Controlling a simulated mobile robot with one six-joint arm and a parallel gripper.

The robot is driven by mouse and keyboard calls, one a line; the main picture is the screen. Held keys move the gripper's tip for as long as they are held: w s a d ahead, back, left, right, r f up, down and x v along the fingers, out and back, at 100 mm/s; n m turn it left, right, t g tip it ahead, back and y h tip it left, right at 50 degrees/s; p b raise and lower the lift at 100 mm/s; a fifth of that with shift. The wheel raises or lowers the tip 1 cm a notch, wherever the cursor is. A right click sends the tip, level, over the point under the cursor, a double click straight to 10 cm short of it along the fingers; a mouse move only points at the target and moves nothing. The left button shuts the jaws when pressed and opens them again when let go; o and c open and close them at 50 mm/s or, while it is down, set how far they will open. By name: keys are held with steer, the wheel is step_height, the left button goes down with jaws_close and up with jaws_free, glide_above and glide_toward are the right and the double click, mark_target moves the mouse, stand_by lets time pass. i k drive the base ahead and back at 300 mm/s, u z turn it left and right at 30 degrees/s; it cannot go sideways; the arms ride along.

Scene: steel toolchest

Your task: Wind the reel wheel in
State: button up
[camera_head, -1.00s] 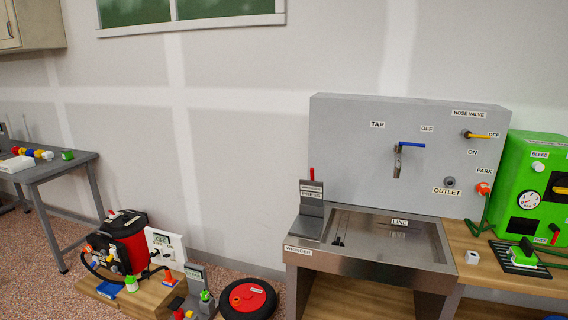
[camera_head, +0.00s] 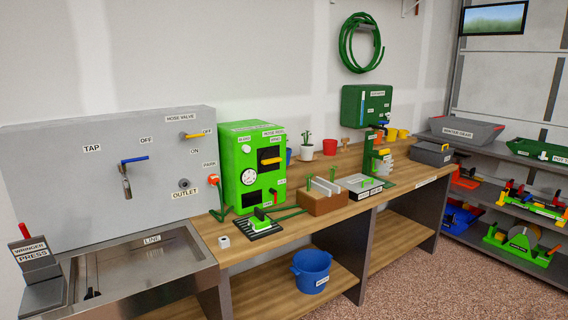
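A bright green box (camera_head: 232,156) stands on the wooden bench, right of the grey tap panel. Its small label appears to read hose reel. A round white gauge (camera_head: 248,177), dark openings and a yellow handle (camera_head: 271,161) are on its front. I cannot tell which part is the reel wheel. A green hose (camera_head: 219,201) runs at its left side to an orange fitting (camera_head: 213,180) at the panel. A green-handled nozzle (camera_head: 262,215) lies on a black slatted pad in front of the box. My gripper is not in view.
The steel sink (camera_head: 150,262) and wringer press (camera_head: 36,262) are at lower left. A brown block (camera_head: 322,203) and a dark green wall box (camera_head: 352,106) are farther right. A blue bucket (camera_head: 311,272) sits on the lower shelf. Speckled floor (camera_head: 440,280) is clear at lower right.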

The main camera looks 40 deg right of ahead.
mark_target(269, 159)
steer(key=u, duration=0.95)
steer(key=k, duration=0.15)
steer(key=z, duration=3.25)
steer(key=i, duration=0.8)
steer(key=u, duration=0.1)
